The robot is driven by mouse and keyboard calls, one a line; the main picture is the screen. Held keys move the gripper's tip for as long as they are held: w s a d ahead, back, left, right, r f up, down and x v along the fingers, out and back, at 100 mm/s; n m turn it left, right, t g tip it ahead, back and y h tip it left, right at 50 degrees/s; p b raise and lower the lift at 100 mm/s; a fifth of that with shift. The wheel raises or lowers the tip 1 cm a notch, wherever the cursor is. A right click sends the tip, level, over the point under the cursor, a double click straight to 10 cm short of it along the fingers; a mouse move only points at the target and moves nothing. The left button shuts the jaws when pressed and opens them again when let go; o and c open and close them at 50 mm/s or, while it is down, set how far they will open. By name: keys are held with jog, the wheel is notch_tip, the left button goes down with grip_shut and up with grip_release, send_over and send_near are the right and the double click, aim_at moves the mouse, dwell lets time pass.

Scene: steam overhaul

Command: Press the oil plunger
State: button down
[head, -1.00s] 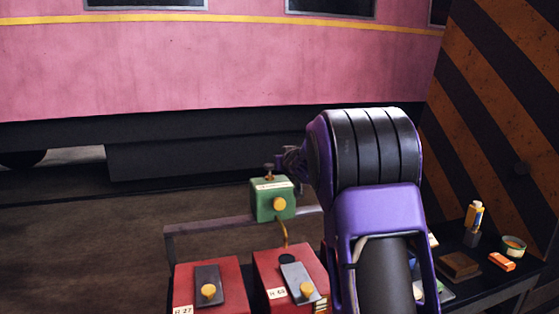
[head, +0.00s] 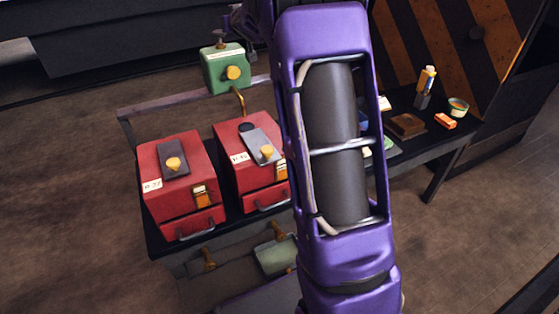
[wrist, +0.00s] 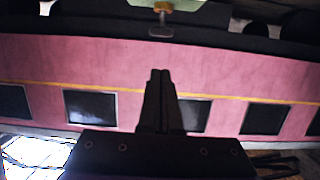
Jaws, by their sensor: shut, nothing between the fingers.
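The green oiler box (head: 225,68) has a yellow round knob (head: 232,73) on its front and a pale label along its top edge. A small dark plunger-like knob (head: 222,38) stands upright on top of it. A brass pipe (head: 239,100) curves down from the box. In the wrist view, part of a green body (wrist: 190,12) with a yellow knob (wrist: 162,6) shows at the top edge. My gripper (wrist: 161,72) is shut and empty, apart from the green body in that picture. In the head view my arm hides most of it.
Two red boxes (head: 180,185) (head: 258,170) with dark or grey lids stand on the dark bench below the oiler. A bottle (head: 426,80), orange block (head: 445,121) and tin (head: 458,106) are at the right. A pink carriage (wrist: 220,65) fills the wrist view.

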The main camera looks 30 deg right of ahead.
notch_tip(320, 180, up, 3)
jog(key=shift+w+d+f+p, duration=0.1)
jog(key=shift+f+p, duration=0.1)
jog(key=shift+p, duration=0.1)
dwell(0.4)
jog(key=p, duration=0.3)
send_over(221, 34)
notch_tip(221, 34, down, 2)
notch_tip(221, 34, down, 3)
jog(key=shift+r+b, duration=0.1)
jog(key=shift+b, duration=1.05)
jog(key=shift+f+b, duration=0.45)
jog(key=shift+f, duration=0.4)
